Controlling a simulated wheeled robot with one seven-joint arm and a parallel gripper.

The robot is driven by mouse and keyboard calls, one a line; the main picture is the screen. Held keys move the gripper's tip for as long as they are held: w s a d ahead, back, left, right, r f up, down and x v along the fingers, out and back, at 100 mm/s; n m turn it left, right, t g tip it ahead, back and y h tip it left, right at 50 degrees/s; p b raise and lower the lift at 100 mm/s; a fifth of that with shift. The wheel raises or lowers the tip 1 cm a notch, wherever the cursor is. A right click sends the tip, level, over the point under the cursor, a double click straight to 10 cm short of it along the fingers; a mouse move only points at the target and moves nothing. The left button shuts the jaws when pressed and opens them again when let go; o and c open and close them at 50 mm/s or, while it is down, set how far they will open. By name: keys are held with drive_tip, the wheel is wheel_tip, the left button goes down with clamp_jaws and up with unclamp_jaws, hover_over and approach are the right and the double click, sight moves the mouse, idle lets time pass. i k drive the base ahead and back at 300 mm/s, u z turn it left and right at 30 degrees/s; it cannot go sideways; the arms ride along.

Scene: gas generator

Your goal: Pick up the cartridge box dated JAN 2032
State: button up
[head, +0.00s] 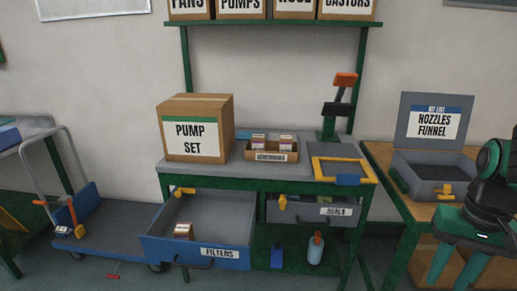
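A low open cardboard tray (271,157) stands on the grey workbench, its front label too small to read surely. Two small boxes with pale and pink labels sit in it, a left box (258,141) and a right box (286,144). Their dates are too small to read, so I cannot tell which is JAN 2032. Another small brown box (184,230) lies in the open blue FILTERS drawer (205,257). My gripper (456,268) is at the lower right, fingers apart and pointing down, well right of the tray; nothing shows between its fingertips except the background.
A large PUMP SET box (196,130) stands left of the tray. A yellow-rimmed frame (341,170) and an orange-and-black tool on a green stand (337,108) are to its right. The FILTERS drawer and SEALS drawer (310,212) jut out below. A grey NOZZLES FUNNEL case (428,172) is open near my arm.

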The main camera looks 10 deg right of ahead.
sight(257, 140)
drive_tip(key=z, duration=0.1)
drive_tip(key=i, duration=1)
drive_tip(key=u, duration=0.1)
